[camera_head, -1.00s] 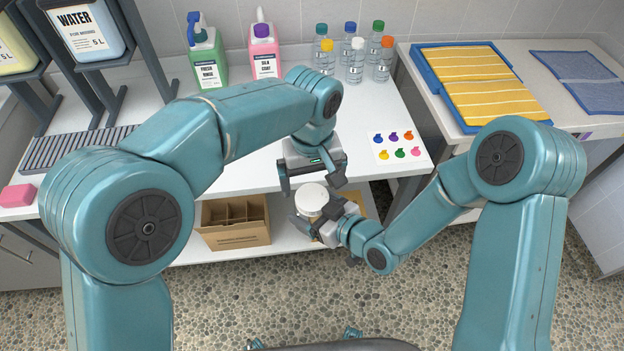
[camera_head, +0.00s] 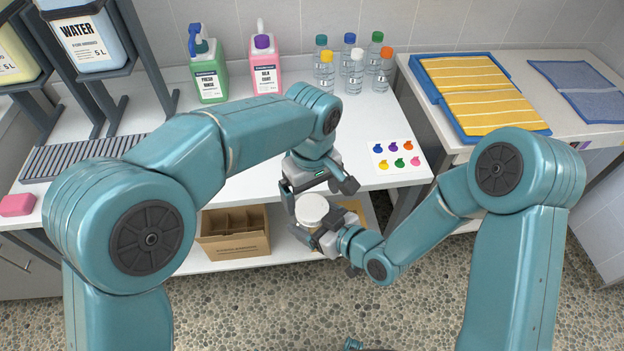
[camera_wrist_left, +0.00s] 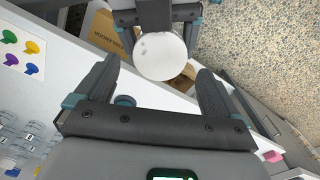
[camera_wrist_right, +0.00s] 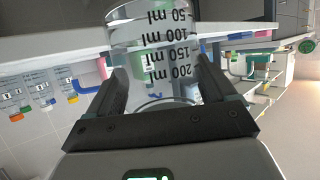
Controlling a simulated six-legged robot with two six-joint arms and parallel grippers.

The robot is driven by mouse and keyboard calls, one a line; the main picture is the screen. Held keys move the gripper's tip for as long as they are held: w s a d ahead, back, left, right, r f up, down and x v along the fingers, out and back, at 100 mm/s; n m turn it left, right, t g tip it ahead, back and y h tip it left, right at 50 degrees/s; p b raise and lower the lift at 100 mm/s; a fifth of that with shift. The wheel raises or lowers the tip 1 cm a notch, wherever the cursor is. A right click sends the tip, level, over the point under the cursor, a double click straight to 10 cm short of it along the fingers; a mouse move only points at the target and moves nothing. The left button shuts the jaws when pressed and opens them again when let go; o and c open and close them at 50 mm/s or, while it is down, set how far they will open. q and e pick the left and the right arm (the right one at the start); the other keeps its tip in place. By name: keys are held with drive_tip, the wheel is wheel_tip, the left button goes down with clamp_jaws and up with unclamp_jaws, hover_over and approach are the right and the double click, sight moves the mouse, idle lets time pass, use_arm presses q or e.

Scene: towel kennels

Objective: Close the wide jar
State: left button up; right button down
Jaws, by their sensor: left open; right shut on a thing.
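The wide jar (camera_wrist_right: 160,45) is clear with black ml marks and fills the space between my right fingers in the right wrist view. My right gripper (camera_head: 318,234) is shut on it. A round white lid (camera_head: 312,207) covers the jar's top in the head view; whether it is tight cannot be told. In the left wrist view the lid (camera_wrist_left: 160,56) lies ahead, between the open fingers' lines. My left gripper (camera_head: 319,190) is open and empty, close above and behind the lid, with no clear contact.
The white worktop (camera_head: 270,150) is behind, and a cardboard divider box (camera_head: 236,247) stands on the shelf below it. A sticker card (camera_head: 397,156) lies near the worktop's front edge. Several capped bottles (camera_head: 355,75) and two jugs stand at the back. Pebbled floor is free at front right.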

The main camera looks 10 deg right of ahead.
sight(312, 207)
use_arm(q)
drive_tip(key=shift+f, duration=1.85)
drive_tip(key=c, duration=1.1)
drive_tip(key=m, duration=0.3)
drive_tip(key=o, duration=1.2)
drive_tip(key=shift+c, duration=0.2)
drive_tip(key=shift+r, duration=0.1)
